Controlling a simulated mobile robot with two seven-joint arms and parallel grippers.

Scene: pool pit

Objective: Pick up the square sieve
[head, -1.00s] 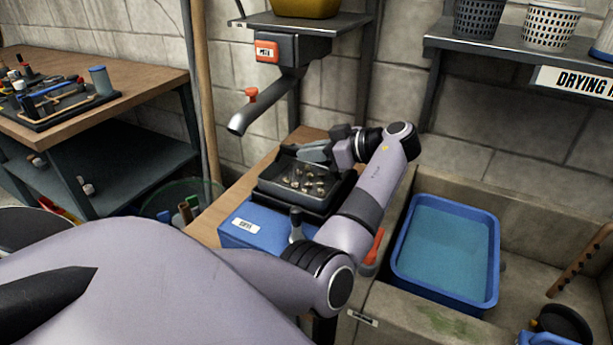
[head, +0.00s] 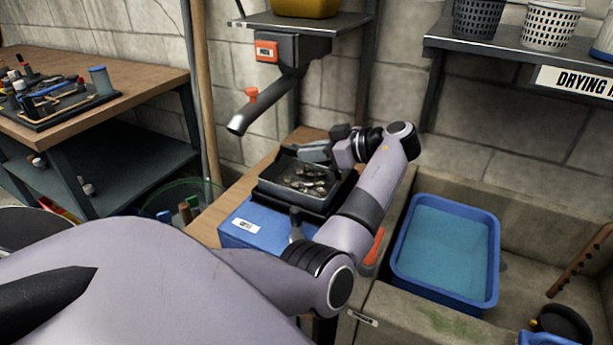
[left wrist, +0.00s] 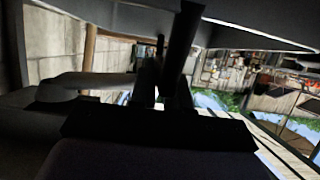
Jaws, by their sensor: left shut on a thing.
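The square sieve (head: 283,197) is a dark square tray with small brown and pale pieces in it. It is at the blue machine (head: 252,232) left of the sink in the head view; I cannot tell whether it touches the base below. My left gripper (head: 318,152) is shut on the sieve at its far right side. In the left wrist view the fingers (left wrist: 165,95) are dark, and the grip itself is hard to make out. My right gripper is not in view.
A grey spout (head: 252,112) with a red tap hangs behind and left of the sieve. A blue basin of water (head: 402,265) stands in the concrete sink (head: 390,315) to the right. A wooden bench (head: 135,85) with tools is at left.

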